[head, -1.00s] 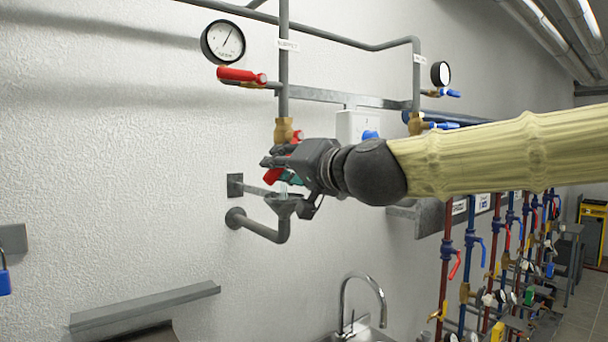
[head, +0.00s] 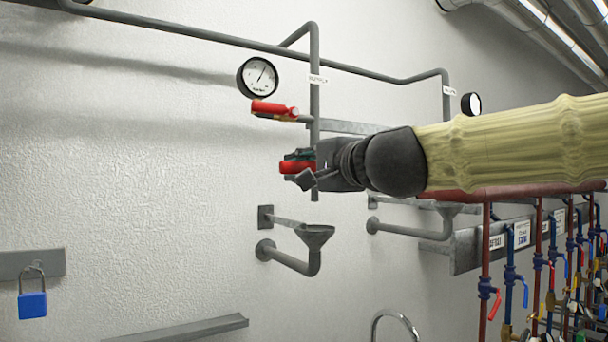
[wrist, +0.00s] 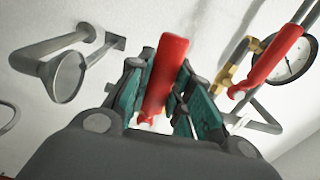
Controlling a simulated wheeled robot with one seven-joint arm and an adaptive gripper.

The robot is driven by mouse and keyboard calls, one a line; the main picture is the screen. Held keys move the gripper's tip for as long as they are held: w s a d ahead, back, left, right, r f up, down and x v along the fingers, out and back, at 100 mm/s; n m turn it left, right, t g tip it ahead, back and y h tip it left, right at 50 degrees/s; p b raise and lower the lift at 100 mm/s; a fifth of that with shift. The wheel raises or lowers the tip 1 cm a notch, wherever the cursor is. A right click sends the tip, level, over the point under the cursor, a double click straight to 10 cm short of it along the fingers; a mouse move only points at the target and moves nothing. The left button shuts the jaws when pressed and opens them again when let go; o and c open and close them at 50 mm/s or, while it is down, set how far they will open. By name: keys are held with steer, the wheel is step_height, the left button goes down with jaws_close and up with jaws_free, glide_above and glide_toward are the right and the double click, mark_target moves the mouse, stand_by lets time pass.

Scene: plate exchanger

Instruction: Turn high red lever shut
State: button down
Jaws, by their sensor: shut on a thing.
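My gripper (head: 300,158) is shut on a red lever (head: 293,168) on the wall piping, below the round gauge. In the wrist view the red lever (wrist: 166,72) lies between the two teal finger pads, its end sticking out past them. In the head view the lever points left, about level. Its valve body is hidden behind my gripper. A second red lever (head: 272,109) sits higher, just under the gauge (head: 257,77), also about level and apart from my gripper. It also shows at the right of the wrist view (wrist: 275,62).
A grey funnel drain (head: 314,235) stands out from the wall below my gripper. A vertical grey pipe (head: 314,95) runs above it. A blue padlock (head: 32,304) hangs at the left. Red and blue pipes with several valves fill the lower right.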

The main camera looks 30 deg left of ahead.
steer(key=shift+r+m, duration=0.2)
steer(key=shift+m, duration=0.1)
steer(key=c, duration=1.3)
jaws_free()
steer(key=shift+w, duration=0.1)
steer(key=shift+o, duration=0.2)
steer(key=shift+d, duration=0.1)
steer(key=v, duration=1.2)
